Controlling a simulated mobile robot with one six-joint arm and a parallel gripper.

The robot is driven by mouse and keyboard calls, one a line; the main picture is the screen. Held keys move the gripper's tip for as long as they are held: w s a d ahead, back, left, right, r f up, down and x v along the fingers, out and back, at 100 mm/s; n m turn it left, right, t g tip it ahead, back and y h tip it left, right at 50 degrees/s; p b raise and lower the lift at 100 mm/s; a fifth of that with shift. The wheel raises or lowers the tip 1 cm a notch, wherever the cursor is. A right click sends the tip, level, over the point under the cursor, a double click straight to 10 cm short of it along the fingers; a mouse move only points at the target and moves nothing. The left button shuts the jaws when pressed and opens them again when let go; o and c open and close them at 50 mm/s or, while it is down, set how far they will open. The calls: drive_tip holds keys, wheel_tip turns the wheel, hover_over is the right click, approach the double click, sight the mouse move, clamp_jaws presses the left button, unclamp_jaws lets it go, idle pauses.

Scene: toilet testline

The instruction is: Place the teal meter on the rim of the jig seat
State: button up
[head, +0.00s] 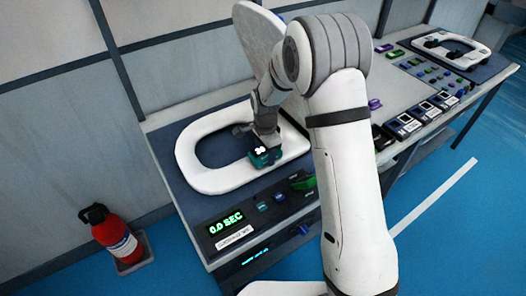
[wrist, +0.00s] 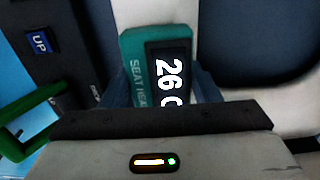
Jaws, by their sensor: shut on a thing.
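The teal meter (head: 258,157) has a dark display that reads "26 C" in the wrist view (wrist: 135,55). My gripper (head: 265,138) is shut on it, with one finger on each side of its body in the wrist view (wrist: 162,85). The jig seat (head: 195,165) is a white ring lying on the dark blue bench top. The meter is at the near right part of its rim, and white rim also shows behind the meter in the wrist view (wrist: 155,12). I cannot tell whether the meter touches the rim. The gripper hides part of the meter.
A raised pale lid (head: 258,35) stands behind the seat. A second white seat (head: 452,48) is at the far right. A red extinguisher (head: 112,235) stands on the floor.

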sight(265, 152)
drive_tip(key=o, duration=1.1)
drive_tip(key=shift+f, duration=0.1)
drive_tip(key=shift+s, duration=0.1)
wheel_tip(265, 152, up, 12)
drive_tip(key=shift+r+b, duration=0.15)
drive_tip(key=shift+b, duration=0.3)
